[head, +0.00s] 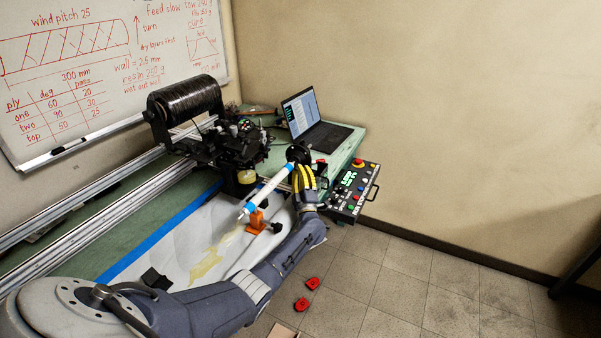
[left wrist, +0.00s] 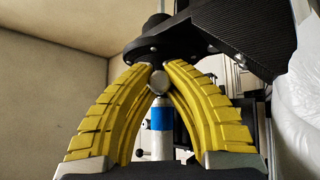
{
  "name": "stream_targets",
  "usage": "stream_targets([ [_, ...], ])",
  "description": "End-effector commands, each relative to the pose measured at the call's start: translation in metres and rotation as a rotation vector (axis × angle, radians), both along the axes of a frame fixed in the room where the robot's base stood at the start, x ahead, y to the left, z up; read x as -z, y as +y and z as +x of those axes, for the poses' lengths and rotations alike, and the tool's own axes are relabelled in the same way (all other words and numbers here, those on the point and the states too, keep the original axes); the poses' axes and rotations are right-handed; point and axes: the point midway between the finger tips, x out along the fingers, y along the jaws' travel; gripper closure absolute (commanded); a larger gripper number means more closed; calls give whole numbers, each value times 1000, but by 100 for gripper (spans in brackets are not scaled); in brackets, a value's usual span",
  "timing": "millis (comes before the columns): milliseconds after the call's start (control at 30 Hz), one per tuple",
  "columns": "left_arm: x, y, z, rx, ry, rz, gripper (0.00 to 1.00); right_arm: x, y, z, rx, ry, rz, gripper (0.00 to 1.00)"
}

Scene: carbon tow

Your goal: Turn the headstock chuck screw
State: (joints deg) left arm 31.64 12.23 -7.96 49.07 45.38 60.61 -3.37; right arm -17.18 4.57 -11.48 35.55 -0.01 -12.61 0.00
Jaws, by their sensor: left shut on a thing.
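The headstock chuck (head: 298,153) is a dark disc at the far end of the white and blue mandrel (head: 268,189). My left gripper (head: 303,178), with yellow ribbed fingers, is at the chuck's near side. In the left wrist view the black chuck (left wrist: 165,42) fills the top middle. A round grey screw head (left wrist: 158,81) sits just below it, between the fingertips of my left gripper (left wrist: 160,72), which are closed in on it. The mandrel (left wrist: 162,125) shows behind the fingers. My right gripper is not in view.
A control box (head: 352,190) with coloured buttons stands right of the gripper, and a laptop (head: 318,122) behind. The black tow spool (head: 185,98) is on the carriage to the left. An orange support (head: 257,221) stands at the mandrel's near end. Red pieces (head: 302,304) lie on the floor.

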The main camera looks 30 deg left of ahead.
Motion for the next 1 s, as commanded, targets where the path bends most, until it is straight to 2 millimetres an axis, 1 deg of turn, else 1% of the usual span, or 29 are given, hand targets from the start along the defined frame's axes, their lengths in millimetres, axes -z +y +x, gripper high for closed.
stream_targets([
  [33,6,-8,1,11,12,1,100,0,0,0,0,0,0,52],
  [133,6,-8,1,12,13,0,100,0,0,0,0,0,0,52],
  [167,6,-9,1,12,13,0,88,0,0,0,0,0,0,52],
  [433,3,-5,1,5,8,1,57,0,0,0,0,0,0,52],
  [767,4,-5,-2,3,5,0,57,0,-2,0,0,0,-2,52],
  [867,8,-11,-8,3,6,-1,57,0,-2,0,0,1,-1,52],
  [1000,18,-24,-23,4,6,-3,57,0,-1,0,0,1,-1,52],
])
